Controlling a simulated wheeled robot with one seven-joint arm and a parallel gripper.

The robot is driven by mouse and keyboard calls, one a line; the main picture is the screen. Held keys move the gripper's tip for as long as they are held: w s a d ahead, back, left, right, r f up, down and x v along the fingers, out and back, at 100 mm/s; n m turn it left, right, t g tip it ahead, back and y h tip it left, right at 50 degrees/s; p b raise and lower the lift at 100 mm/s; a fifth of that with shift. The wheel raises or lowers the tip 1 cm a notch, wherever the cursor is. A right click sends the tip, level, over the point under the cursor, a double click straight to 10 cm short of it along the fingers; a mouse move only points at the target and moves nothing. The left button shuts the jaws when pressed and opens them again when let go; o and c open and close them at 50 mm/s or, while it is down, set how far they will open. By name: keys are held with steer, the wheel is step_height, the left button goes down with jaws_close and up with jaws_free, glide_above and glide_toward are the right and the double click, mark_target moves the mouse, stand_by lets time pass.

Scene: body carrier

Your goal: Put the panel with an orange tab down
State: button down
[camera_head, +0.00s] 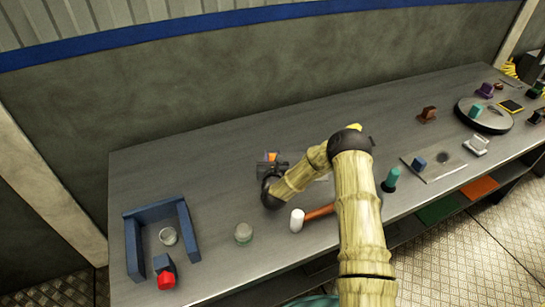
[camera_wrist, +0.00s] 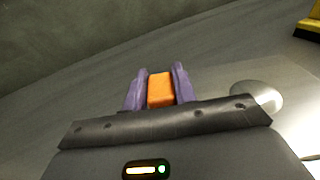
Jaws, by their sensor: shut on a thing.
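My gripper (camera_head: 271,160) is over the left-middle part of the grey workbench, at the end of my bent arm. In the wrist view its purple fingers (camera_wrist: 159,92) are closed on both sides of an orange tab (camera_wrist: 160,88). The orange tab also shows as a small patch in the head view (camera_head: 271,156). The panel that bears the tab is hidden behind my gripper in both views. I cannot tell whether it touches the bench.
The workbench (camera_head: 200,165) is bare behind my gripper. A round turntable (camera_head: 484,122) with several items is far right.

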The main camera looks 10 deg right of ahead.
steer(key=c, duration=1.1)
jaws_free()
steer(key=shift+w, duration=0.1)
steer(key=shift+a, duration=0.1)
steer(key=shift+s, duration=0.5)
steer(key=s, duration=0.3)
steer(key=s+r+b, duration=0.1)
steer(key=s, duration=0.3)
steer(key=s+b, duration=0.1)
steer(key=s, duration=0.3)
steer(key=shift+s+a+r, duration=0.1)
steer(key=shift+a+r, duration=0.1)
steer(key=shift+a, duration=0.15)
